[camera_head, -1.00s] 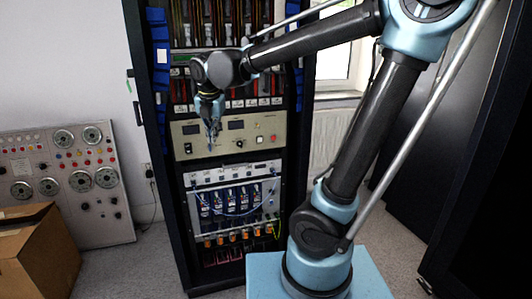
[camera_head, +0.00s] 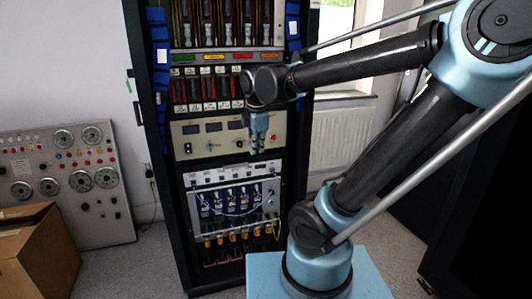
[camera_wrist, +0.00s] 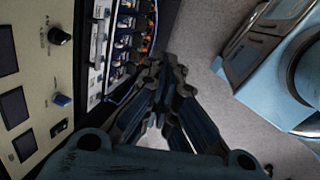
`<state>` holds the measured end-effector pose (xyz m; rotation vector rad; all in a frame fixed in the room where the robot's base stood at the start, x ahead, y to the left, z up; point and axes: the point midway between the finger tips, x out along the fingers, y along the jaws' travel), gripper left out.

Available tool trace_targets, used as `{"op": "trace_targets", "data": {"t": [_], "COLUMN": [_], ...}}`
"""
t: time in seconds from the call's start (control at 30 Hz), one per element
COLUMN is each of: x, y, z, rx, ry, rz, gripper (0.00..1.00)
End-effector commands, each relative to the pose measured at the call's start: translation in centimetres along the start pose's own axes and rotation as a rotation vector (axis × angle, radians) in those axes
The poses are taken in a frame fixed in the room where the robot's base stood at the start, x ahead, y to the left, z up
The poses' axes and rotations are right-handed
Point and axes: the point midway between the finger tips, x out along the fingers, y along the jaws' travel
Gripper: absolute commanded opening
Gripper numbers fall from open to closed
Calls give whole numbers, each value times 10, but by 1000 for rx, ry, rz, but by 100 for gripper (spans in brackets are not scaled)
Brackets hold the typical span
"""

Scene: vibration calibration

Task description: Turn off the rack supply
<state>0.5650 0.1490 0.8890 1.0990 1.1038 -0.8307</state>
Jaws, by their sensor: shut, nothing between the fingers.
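The rack supply (camera_head: 222,144) is a beige panel across the middle of the dark rack, with three dark displays and several knobs. A small black rocker switch (camera_head: 187,147) sits at its lower left; I cannot tell its position.
Below the supply is a unit with blue cables (camera_head: 232,195). Red-and-black modules (camera_head: 205,90) stand above. An instrument panel (camera_head: 65,165) and cardboard box (camera_head: 40,250) are at left. Clear floor (camera_head: 150,260) lies before the rack's left side.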

Motion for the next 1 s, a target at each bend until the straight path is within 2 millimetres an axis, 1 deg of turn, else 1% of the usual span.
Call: {"op": "trace_targets", "data": {"t": [0.1,0.3,0.73,0.83,0.93,1.0], "x": [4,8,9,10,15,20], "y": [-12,-23,-25,-29,-42,-57], "z": [12,22,24,27,38,48], "rx": [108,219,247,276,386,519], "ry": [-1,-3,-3,-4,-8,-11], "rz": [-7,-13,-14,-16,-21,-28], "gripper": [0,0,0,0,0,0]}}
